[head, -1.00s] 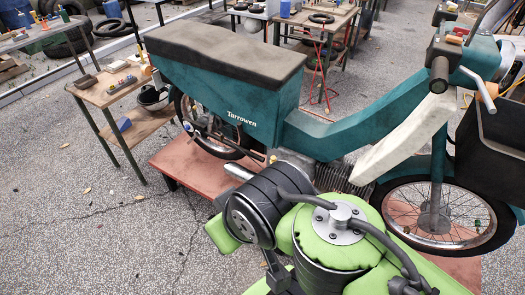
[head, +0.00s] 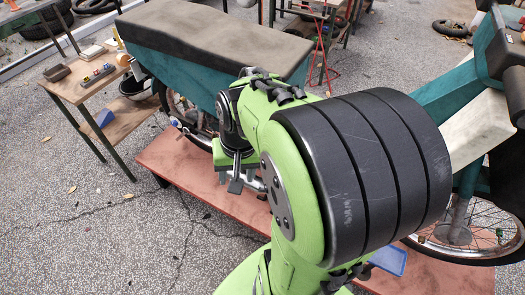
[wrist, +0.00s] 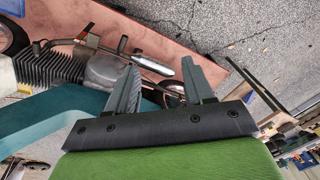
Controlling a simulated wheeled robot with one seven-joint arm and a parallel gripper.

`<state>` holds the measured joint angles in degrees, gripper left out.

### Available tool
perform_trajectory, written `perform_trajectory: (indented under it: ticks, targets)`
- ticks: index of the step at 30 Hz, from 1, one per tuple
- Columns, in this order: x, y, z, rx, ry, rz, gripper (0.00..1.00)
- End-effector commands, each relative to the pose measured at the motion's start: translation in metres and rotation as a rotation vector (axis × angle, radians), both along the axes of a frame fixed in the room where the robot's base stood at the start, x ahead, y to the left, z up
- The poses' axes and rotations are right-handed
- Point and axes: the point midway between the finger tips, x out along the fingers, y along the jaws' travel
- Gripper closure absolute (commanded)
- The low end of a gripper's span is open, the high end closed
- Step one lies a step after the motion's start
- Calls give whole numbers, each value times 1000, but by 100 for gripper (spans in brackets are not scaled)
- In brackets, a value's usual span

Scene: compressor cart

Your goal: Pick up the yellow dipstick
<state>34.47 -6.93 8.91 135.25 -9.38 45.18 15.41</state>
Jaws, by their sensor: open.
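I cannot clearly make out the yellow dipstick in either current view. The teal moped (head: 178,68) stands on a red platform (head: 215,213); its engine is hidden behind my arm in the head view. In the wrist view the finned engine (wrist: 48,68) and a rounded grey casing (wrist: 103,70) show at the left. My gripper (wrist: 161,63) is open and empty, its two fingers apart, with the casing to the left of them. In the head view my gripper (head: 237,178) is beside the moped's lower side, above the platform.
A small wooden side table (head: 100,80) with a tray and small parts stands at the left, a blue item (head: 104,117) on its lower shelf. A silver exhaust (wrist: 150,65) runs behind the fingers in the wrist view. Paved ground at the lower left is clear.

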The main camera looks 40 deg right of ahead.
Motion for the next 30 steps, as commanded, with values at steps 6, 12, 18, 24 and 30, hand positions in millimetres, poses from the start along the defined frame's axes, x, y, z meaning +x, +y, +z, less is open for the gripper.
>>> perform_trajectory:
  ticks: [6,12,18,24,30]
  targets:
    - [7,-41,-66,186,98,-264,48]
    - [1,-87,-153,512,146,-646,48]
    - [-11,-124,-228,918,82,-1056,48]
    - [-24,-165,-282,1385,-115,-1441,48]
    - [-45,-215,-309,1823,-407,-1701,48]
